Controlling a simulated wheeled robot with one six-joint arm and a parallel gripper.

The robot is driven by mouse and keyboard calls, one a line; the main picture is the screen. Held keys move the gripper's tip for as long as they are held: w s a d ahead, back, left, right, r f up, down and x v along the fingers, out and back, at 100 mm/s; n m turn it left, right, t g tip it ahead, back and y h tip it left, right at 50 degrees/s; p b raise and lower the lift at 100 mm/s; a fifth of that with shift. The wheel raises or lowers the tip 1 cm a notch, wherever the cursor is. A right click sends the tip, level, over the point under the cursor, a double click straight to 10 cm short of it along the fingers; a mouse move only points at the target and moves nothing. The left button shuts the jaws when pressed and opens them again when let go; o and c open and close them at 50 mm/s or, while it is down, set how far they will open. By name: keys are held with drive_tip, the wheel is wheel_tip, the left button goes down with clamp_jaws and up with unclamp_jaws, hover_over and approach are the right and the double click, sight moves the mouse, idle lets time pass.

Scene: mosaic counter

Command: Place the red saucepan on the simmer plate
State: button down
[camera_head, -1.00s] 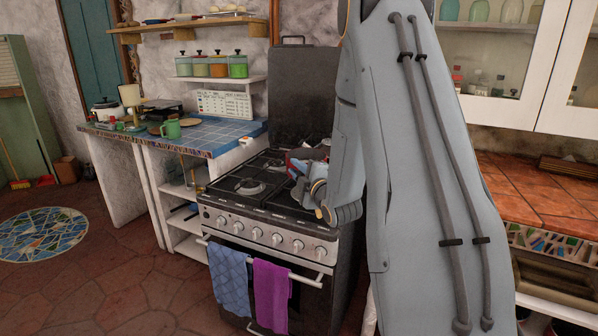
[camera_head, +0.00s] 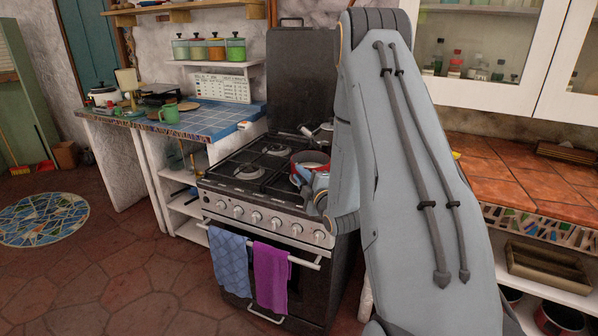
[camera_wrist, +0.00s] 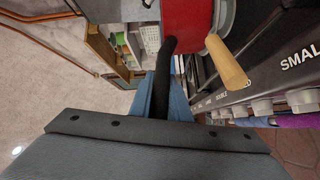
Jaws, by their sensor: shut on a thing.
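The red saucepan (camera_head: 312,157) is over the right side of the stove top, upright with its open top showing. In the wrist view its red side (camera_wrist: 184,18) fills the top centre, with its black handle (camera_wrist: 165,72) running toward me. My gripper (camera_head: 312,182) is shut on that handle; its blue fingers (camera_wrist: 160,98) lie on both sides of it. I cannot tell if the pan touches the grate. Burners (camera_head: 277,149) show on the left of the stove (camera_head: 262,205); which is the simmer plate is not clear.
A wooden handle (camera_wrist: 228,62) on a grey vessel is close to the pan's right in the wrist view. A raised black lid (camera_head: 300,80) stands behind the stove. The blue-tiled counter (camera_head: 215,120) is left and the orange-tiled counter (camera_head: 510,180) right.

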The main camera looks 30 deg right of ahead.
idle(0.3)
drive_tip(key=c, duration=1.7)
unclamp_jaws()
drive_tip(key=shift+f, duration=0.1)
drive_tip(key=shift+o, duration=0.2)
drive_tip(key=s+b, duration=0.2)
drive_tip(key=s, duration=1)
drive_tip(key=shift+a+r+b, duration=0.2)
drive_tip(key=shift+a+b, duration=0.1)
drive_tip(key=shift+a, duration=0.1)
